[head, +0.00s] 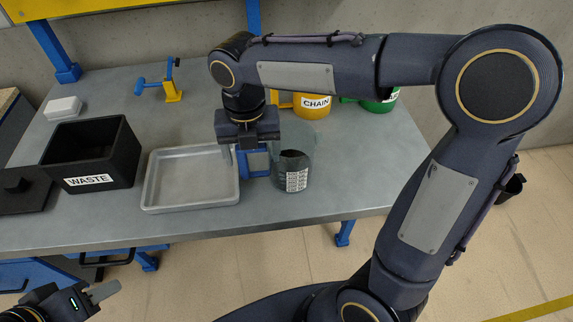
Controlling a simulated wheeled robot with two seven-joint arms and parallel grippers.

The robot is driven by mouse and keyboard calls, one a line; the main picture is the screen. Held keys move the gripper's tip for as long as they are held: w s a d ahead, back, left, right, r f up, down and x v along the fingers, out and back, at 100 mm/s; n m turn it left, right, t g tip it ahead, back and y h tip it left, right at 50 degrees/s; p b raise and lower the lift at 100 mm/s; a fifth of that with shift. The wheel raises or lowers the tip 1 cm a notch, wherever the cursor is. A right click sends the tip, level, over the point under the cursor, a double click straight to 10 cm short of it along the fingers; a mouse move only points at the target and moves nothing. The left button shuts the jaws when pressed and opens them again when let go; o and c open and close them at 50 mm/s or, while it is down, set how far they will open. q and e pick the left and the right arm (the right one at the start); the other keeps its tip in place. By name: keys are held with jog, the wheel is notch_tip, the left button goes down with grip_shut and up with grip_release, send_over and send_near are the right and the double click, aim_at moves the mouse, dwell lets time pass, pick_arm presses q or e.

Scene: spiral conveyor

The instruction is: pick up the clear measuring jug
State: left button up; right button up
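The clear measuring jug (294,172) stands upright on the grey bench, right of the shallow grey tray. It is see-through with dark contents and a white printed label, and a blue handle (257,161) is on its left side. My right gripper (248,158) points down over the handle. One finger shows left of the handle, well off the gripper's middle; the other is hard to make out. It looks open, and contact with the handle cannot be told. My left gripper (98,296) is at the lower left corner, away from the bench top, partly cut off.
The grey tray (150,194) is close left of my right gripper. A black WASTE bin (105,158), a white box (63,108) and a blue-yellow stand (172,86) are further left. A yellow CHAIN container (314,103) and a green container (384,104) stand behind the jug.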

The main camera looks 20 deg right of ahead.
jog(key=c, duration=1.2)
jog(key=shift+r, duration=0.1)
jog(key=shift+r, duration=0.5)
notch_tip(320, 180, up, 3)
jog(key=shift+a+f+p, duration=0.15)
jog(key=shift+f+p, duration=0.05)
jog(key=shift+p, duration=0.1)
jog(key=s+a+r, duration=0.1)
jog(key=a+r, duration=0.2)
jog(key=a, duration=0.1)
jog(key=s+a+r, duration=0.1)
jog(key=a+r, duration=0.2)
jog(key=a, duration=0.1)
jog(key=s+a+r+p, duration=0.1)
jog(key=s+a+r, duration=0.1)
jog(key=a, duration=0.3)
jog(key=shift+r, duration=0.65)
